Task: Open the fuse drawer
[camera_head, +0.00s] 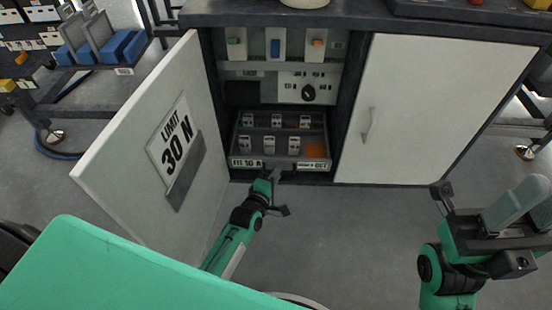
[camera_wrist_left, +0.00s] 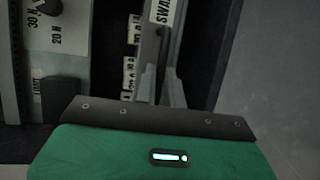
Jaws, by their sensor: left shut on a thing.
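The fuse drawer (camera_head: 312,164) is low in the open cabinet bay. Its inside shows from above, with several white fuses (camera_head: 293,145) in rows and an orange patch at the right. Labels sit on its front. My left gripper (camera_head: 279,173) is at the middle of the drawer front, shut on its handle; the fingers largely hide the handle. In the left wrist view, the grey fingers (camera_wrist_left: 160,82) reach to the drawer front beside a label. My right gripper (camera_head: 480,205) is at the right, away from the cabinet; its finger gap is unclear.
The left cabinet door (camera_head: 120,150), with a "LIMIT 30 N" sign (camera_head: 175,148), stands open to the left of my left arm. The right door (camera_head: 430,110) is shut. A knob panel (camera_head: 308,91) is above the drawer. Floor in front is clear.

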